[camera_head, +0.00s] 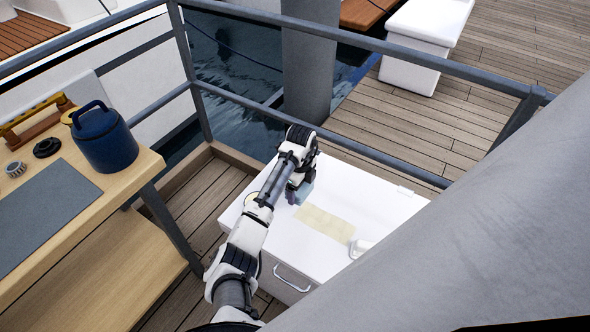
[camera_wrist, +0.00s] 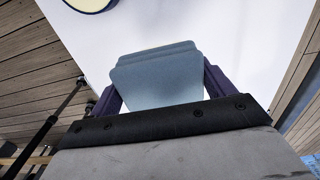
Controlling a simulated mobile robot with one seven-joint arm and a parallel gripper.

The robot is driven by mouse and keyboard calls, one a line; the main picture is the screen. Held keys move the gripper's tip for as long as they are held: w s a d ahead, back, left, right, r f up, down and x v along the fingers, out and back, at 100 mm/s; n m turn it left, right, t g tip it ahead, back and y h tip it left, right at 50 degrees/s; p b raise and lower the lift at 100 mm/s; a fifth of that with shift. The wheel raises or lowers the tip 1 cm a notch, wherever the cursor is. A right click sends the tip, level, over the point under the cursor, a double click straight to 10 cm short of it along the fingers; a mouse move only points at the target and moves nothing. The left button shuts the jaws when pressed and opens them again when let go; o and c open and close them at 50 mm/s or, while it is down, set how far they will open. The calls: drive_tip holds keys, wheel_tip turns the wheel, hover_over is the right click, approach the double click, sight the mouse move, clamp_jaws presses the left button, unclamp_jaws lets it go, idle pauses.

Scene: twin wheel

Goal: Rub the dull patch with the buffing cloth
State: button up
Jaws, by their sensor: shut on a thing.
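My gripper (camera_head: 303,186) is at the end of my arm, over the far left part of a white dock box (camera_head: 375,205). It is shut on a folded blue-grey cloth (camera_wrist: 160,80), which sits between the two dark fingers in the wrist view. In the head view a little of the cloth (camera_head: 303,194) shows under the gripper. The dull patch (camera_head: 325,222) is a pale yellowish rectangle on the lid, nearer and to the right of the gripper. The cloth is beside the patch. I cannot tell whether the cloth touches the lid.
A round pale tin (camera_head: 251,198) with a dark rim lies left on the lid, partly behind my arm. A white fitting (camera_head: 361,247) stands at the lid's right. A wooden bench (camera_head: 60,235) with a blue jug (camera_head: 103,140) is at left. Grey railings (camera_head: 330,135) run behind the box.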

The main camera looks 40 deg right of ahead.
drive_tip(key=shift+s+r, duration=0.1)
idle(0.3)
drive_tip(key=shift+f+b, duration=2.05)
drive_tip(key=shift+f, duration=1.9)
drive_tip(key=shift+f+b, duration=0.35)
drive_tip(key=shift+f, duration=0.3)
drive_tip(key=shift+s+d+p, duration=0.35)
drive_tip(key=shift+s+p, duration=0.1)
drive_tip(key=shift+s, duration=0.4)
drive_tip(key=shift+s+d+p, duration=0.4)
drive_tip(key=shift+s+p, duration=0.1)
drive_tip(key=shift+s, duration=0.4)
drive_tip(key=shift+s+d+p, duration=0.35)
drive_tip(key=shift+s+p, duration=0.1)
drive_tip(key=shift+s, duration=0.4)
drive_tip(key=s, duration=0.1)
drive_tip(key=s+d+p, duration=0.1)
drive_tip(key=s, duration=0.1)
drive_tip(key=s+d+p, duration=0.1)
drive_tip(key=shift+s+r, duration=0.15)
drive_tip(key=shift+s, duration=0.4)
